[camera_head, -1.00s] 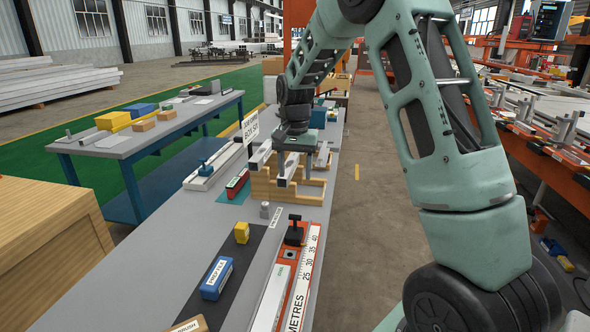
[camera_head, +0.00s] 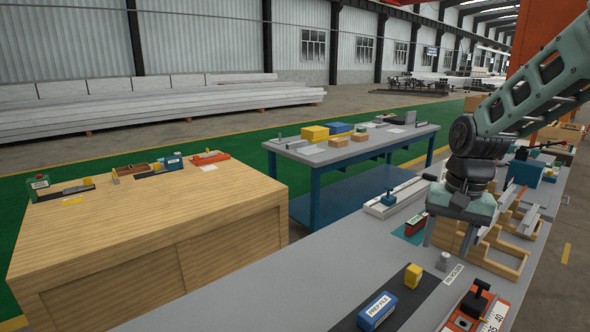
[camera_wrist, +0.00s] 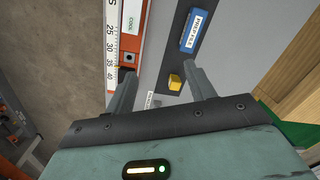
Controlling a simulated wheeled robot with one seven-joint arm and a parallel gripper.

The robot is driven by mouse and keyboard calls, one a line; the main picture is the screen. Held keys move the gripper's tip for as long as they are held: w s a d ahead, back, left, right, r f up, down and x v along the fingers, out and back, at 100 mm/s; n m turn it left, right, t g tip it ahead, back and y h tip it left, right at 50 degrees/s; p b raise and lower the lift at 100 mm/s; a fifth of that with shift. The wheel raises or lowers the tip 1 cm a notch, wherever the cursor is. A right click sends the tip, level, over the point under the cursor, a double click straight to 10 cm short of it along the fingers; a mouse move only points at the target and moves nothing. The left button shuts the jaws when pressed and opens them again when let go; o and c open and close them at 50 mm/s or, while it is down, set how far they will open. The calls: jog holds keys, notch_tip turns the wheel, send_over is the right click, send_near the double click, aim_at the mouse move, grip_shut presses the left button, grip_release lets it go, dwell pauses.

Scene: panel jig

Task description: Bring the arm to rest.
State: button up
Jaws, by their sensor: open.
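My gripper (camera_head: 459,236) is over the grey bench (camera_head: 270,292), in front of the wooden stepped rack (camera_head: 500,250). In the wrist view my gripper (camera_wrist: 160,88) has its two fingers spread wide apart with nothing held between them. Beyond the fingers lie a small yellow block (camera_wrist: 175,82) and a blue labelled block (camera_wrist: 195,30) on a dark strip. My arm comes in from the upper right of the head view.
An orange-framed scale (camera_wrist: 122,35) lies on the bench near the gripper. A red item (camera_head: 417,224) and a white rail (camera_head: 390,204) lie beyond it. A wooden crate (camera_head: 150,235) and a blue-legged table (camera_head: 350,160) stand to the left. The near left bench top is clear.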

jog(key=s+a+n, duration=0.6)
jog(key=s+a, duration=0.6)
jog(key=a, duration=0.1)
jog(key=s+a+n, duration=0.2)
jog(key=s+n, duration=0.1)
jog(key=s, duration=0.4)
jog(key=s+a+f+n, duration=0.1)
jog(key=s+a+n, duration=0.1)
jog(key=s, duration=0.5)
jog(key=shift+s+f+n, duration=0.15)
jog(key=shift+s+n, duration=0.1)
jog(key=shift+n, duration=0.65)
